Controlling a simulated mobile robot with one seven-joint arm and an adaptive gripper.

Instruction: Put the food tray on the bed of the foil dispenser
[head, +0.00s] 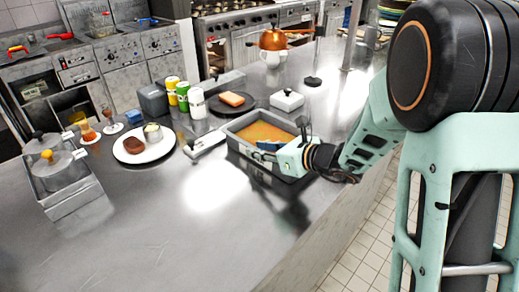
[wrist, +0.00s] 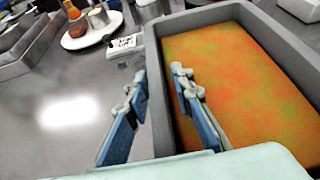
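The food tray (head: 236,146) is a grey rectangular pan filled with orange-brown food, lying flat on the steel counter. In the wrist view the food tray (wrist: 160,100) fills the right side. My gripper (head: 264,150) is at its near side. In the wrist view my gripper (wrist: 158,76) is open, with two blue-padded fingers apart. The tray's left wall shows between them: one finger is outside the wall, the other over the inside. I cannot tell if either touches it. I cannot surely identify the foil dispenser or its bed.
A white device (head: 205,142) lies just left of the tray. A plate (head: 144,146) with food, several bottles and a dark plate (head: 232,103) stand behind. A metal holder (head: 75,197) with lidded pots is at far left. The front middle of the counter is clear.

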